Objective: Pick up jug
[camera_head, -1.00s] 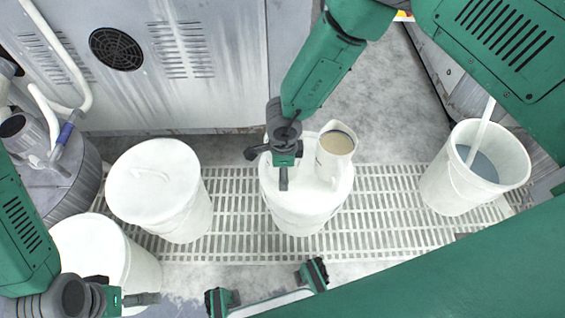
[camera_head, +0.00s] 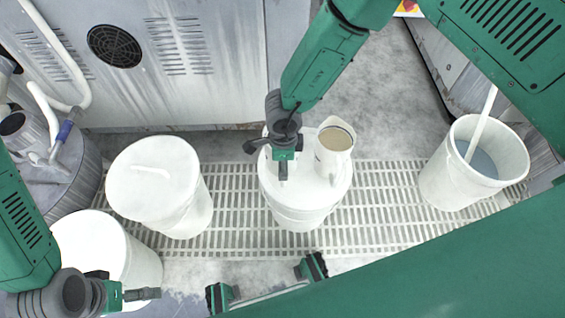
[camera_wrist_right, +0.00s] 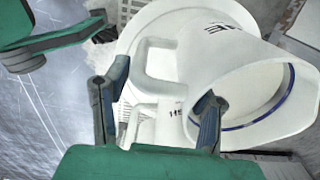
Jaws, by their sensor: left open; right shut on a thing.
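The white jug (camera_head: 328,158) has a beige surface inside its round mouth and stands over the lid of the middle white bucket (camera_head: 300,214). I cannot tell whether it touches the lid. My right gripper (camera_head: 283,168) is at the jug's left side. In the right wrist view the jug (camera_wrist_right: 245,75) shows dark markings, a blue line at its mouth and a handle (camera_wrist_right: 150,68). The fingers of my right gripper (camera_wrist_right: 163,82) are at the handle, shut on it. My left gripper (camera_head: 132,293) is open and empty at the lower left, by a white bucket.
A lidded white bucket (camera_head: 155,195) stands left of the middle one, and another white bucket (camera_head: 140,270) is at lower left. An open bucket (camera_head: 440,185) with liquid and a stick stands right. Slatted floor grating (camera_head: 385,215) lies between. A grey machine cabinet (camera_head: 215,95) stands behind.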

